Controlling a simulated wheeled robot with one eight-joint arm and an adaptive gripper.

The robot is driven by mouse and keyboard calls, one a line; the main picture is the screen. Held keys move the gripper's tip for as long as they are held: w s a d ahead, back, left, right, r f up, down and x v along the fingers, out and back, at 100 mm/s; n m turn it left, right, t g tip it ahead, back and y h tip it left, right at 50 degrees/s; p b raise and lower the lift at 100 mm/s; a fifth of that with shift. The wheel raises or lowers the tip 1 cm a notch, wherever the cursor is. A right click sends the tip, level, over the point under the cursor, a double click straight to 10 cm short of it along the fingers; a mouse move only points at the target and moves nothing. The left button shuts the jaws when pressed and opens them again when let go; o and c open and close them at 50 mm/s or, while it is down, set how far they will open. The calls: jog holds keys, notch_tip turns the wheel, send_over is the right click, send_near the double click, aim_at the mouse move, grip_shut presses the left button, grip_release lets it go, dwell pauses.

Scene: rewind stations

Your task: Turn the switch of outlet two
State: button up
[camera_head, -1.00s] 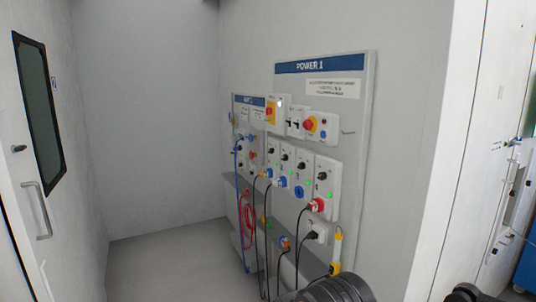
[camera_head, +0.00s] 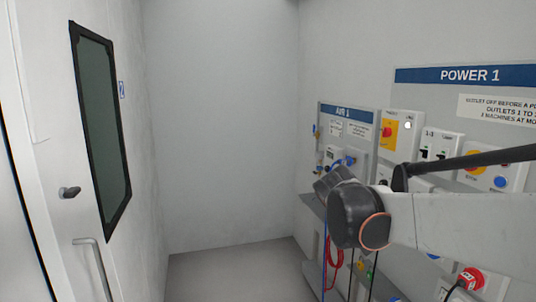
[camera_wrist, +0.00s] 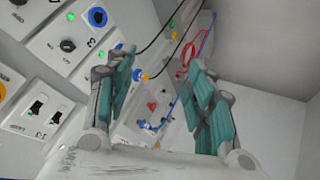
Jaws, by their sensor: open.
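In the wrist view, a power outlet (camera_wrist: 55,38) with a green light and a blue socket (camera_wrist: 97,16) shows at upper left. Another outlet (camera_wrist: 104,58) with a green light is beside it, left of my fingers and partly hidden by one. In the head view my arm covers most of the outlet row, and my fingers are not clearly seen.
The POWER 1 board (camera_head: 428,76) carries a yellow isolator (camera_head: 390,135), breaker switches (camera_head: 436,149) and a red plug (camera_head: 471,277). The air board (camera_head: 361,117) stands to its left. Black cables and a red hose (camera_head: 334,252) hang below. Floor (camera_head: 225,272) at left is clear, beside a door (camera_head: 45,170).

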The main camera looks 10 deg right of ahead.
jog(key=w+d+m+g+h+p, duration=0.1)
jog(key=w+d+m+h+p, duration=0.3)
jog(key=w+d, duration=0.95)
jog(key=w+d+f+m+g+h+p, duration=0.1)
jog(key=w+d+f+m+g+h, duration=0.3)
jog(key=w+d+h, duration=0.45)
jog(key=w+d+f+t+y+b, duration=0.1)
jog(key=w+d+b, duration=0.1)
jog(key=d, duration=1)
jog(key=shift+w+d+f+b, duration=0.3)
jog(key=shift+w, duration=0.2)
jog(key=c, duration=1.1)
